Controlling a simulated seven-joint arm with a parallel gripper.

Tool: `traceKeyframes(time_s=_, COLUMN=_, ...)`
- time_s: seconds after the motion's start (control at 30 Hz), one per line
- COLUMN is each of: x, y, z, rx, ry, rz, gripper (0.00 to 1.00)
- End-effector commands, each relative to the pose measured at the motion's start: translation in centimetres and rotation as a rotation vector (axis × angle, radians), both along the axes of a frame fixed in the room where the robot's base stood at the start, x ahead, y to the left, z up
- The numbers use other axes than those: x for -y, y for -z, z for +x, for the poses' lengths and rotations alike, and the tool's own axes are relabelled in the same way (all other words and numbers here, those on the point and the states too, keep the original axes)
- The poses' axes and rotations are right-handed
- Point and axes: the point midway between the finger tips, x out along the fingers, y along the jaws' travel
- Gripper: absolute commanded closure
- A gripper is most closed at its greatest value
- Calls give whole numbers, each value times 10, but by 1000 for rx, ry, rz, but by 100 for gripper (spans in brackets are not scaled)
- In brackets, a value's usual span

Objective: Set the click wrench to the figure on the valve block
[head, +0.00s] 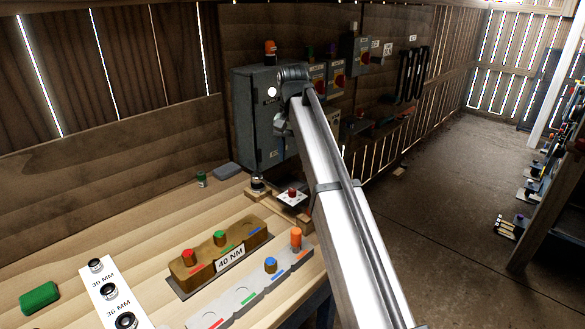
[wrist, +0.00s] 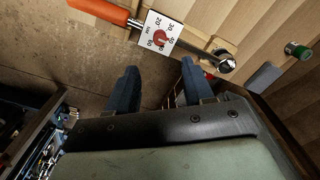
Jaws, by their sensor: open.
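The valve block (head: 218,258) is a brass-brown body on the bench with a red and a green cap and a "40 NM" label (head: 230,257). The click wrench's white dial plate with a red knob (head: 292,194) lies behind it near the bench edge. In the wrist view the red knob (wrist: 160,37) sits among printed figures; I cannot tell which one it points at. The wrench's orange handle (wrist: 98,10) is at left and its round metal head (wrist: 226,65) at right. My gripper (wrist: 159,68) is open and empty, short of the dial; my arm hides it in the head view.
A grey rail (head: 240,297) with blue and orange caps lies in front of the block. A white card (head: 110,290) with sockets and a green box (head: 39,297) are at left. A grey cabinet (head: 255,115) stands behind.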

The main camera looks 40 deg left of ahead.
Motion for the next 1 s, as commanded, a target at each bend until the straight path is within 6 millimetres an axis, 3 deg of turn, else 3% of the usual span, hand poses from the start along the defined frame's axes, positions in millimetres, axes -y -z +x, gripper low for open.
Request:
traceKeyframes(time_s=0.1, x=-1, y=-15, z=1, rx=1, ry=0, rz=1, gripper=48)
traceKeyframes(time_s=0.3, x=0, y=-25, z=0, rx=0, ry=0, rz=0, gripper=48)
traceKeyframes(time_s=0.87, x=0, y=-25, z=0, rx=0, ry=0, rz=0, gripper=48)
traceKeyframes(time_s=1.0, x=7, y=-17, z=6, rx=0, ry=7, rz=-1, gripper=48)
